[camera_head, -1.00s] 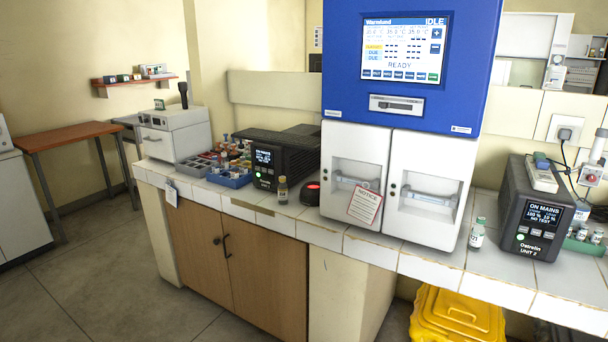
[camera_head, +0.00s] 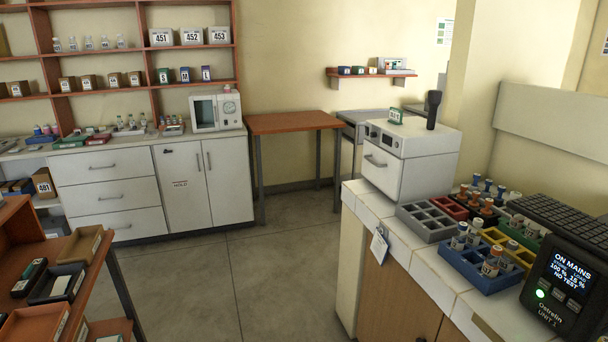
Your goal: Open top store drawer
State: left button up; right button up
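A white cabinet with three stacked drawers stands against the back wall at left. Its top drawer (camera_head: 104,168) has a dark bar handle (camera_head: 102,166) and looks shut flush with the front. The middle drawer (camera_head: 112,196) and the bottom drawer (camera_head: 120,224) below it also look shut. Neither of my grippers is in view.
A double-door cupboard (camera_head: 203,183) adjoins the drawers. A red-brown rack (camera_head: 118,285) with trays stands at the left front. A tiled counter (camera_head: 385,213) with a white drawer unit (camera_head: 410,160) and tube racks runs along the right. The grey floor (camera_head: 240,275) between is clear.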

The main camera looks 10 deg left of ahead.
aim_at(108, 165)
jog(key=i+j+u, duration=0.15)
jog(key=i+u, duration=0.3)
jog(key=i, duration=0.4)
jog(key=i+l+u, duration=0.15)
jog(key=i+u, duration=0.35)
jog(key=i, duration=0.35)
jog(key=i+l+u, duration=0.15)
jog(key=i, duration=1.55)
jog(key=i+l+u, duration=0.2)
jog(key=i, duration=0.3)
jog(key=i+u, duration=0.2)
jog(key=i, duration=0.35)
